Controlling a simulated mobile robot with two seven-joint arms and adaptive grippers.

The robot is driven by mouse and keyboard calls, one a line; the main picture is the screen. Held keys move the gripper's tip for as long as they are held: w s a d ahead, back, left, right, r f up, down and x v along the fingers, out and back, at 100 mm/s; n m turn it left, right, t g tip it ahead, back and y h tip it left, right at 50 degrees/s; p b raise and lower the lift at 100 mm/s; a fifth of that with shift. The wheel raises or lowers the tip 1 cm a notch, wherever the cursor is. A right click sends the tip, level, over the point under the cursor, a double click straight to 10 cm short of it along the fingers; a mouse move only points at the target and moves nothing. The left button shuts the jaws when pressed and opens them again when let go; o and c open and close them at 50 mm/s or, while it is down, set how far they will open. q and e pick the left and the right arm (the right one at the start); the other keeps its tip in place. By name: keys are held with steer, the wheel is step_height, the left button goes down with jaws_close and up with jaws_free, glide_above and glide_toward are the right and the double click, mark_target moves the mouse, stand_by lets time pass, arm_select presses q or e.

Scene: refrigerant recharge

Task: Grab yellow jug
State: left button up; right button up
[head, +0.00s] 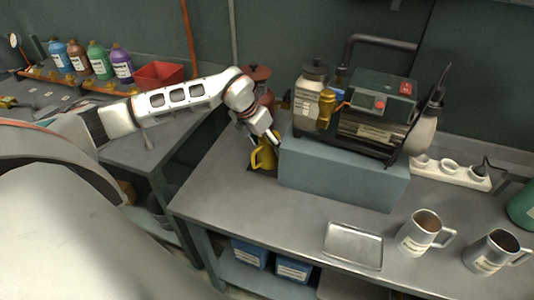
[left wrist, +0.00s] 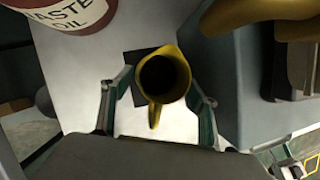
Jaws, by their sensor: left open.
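The yellow jug (head: 263,157) stands upright on the grey workbench, on a dark mat, just left of the blue-grey block. The arm hides part of the jug in the head view.
A red waste oil container (left wrist: 75,12) stands close behind the jug. The blue-grey block (head: 340,178) carries a pump unit (head: 372,125) just to the right. A metal tray (head: 353,247) and two steel mugs (head: 420,232) are at front right. The bench front left is clear.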

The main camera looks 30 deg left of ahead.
arm_select(q)
steer(key=c, duration=1)
steer(key=shift+a+r, duration=0.1)
steer(key=shift+r, duration=0.05)
